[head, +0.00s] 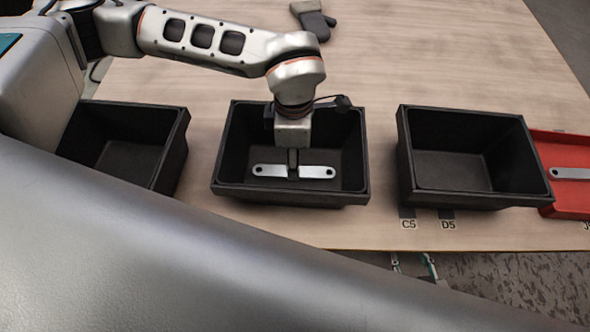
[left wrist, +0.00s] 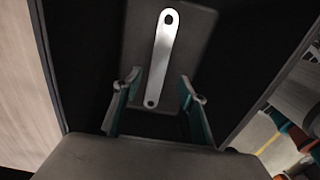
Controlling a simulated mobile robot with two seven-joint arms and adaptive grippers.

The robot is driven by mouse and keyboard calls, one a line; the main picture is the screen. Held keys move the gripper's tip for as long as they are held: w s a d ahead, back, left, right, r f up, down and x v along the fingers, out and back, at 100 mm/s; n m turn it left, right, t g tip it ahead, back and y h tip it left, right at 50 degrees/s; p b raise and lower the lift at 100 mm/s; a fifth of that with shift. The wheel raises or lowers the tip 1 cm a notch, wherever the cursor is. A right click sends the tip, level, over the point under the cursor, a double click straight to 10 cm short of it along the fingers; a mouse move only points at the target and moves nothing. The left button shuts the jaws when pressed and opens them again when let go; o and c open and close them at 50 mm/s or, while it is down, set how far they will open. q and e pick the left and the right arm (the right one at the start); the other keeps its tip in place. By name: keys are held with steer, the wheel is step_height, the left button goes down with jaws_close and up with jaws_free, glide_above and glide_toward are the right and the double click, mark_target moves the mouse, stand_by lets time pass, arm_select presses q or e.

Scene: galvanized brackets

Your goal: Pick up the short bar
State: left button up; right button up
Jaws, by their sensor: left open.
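A flat silver bar (head: 317,171) with rounded ends and a hole near each end lies on the floor of the middle black bin (head: 290,196). My left gripper (head: 293,172) reaches down into this bin over the middle of the bar and hides part of it. In the left wrist view the bar (left wrist: 162,55) runs lengthwise, and its lower end shows between the two spread fingers of my left gripper (left wrist: 160,84). The gripper is open; its exact height above the bar is unclear. My right gripper is not in view.
Black bins stand to the left (head: 180,150) and right (head: 470,199); both look empty. A red tray (head: 560,150) at the right edge holds another silver bar (head: 572,174), partly cut off. A grey glove (head: 313,20) lies at the back. Labels C5 and D5 mark the front table edge.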

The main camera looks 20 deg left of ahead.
mark_target(269, 171)
arm_select(q)
step_height(269, 171, down, 4)
steer(key=shift+w+a+f, duration=0.1)
steer(key=shift+f, duration=0.05)
steer(key=shift+f+b, duration=0.3)
steer(key=shift+f, duration=0.2)
steer(key=shift+r, duration=0.1)
steer(key=shift+c, duration=0.4)
jaws_close()
steer(key=shift+w, duration=0.1)
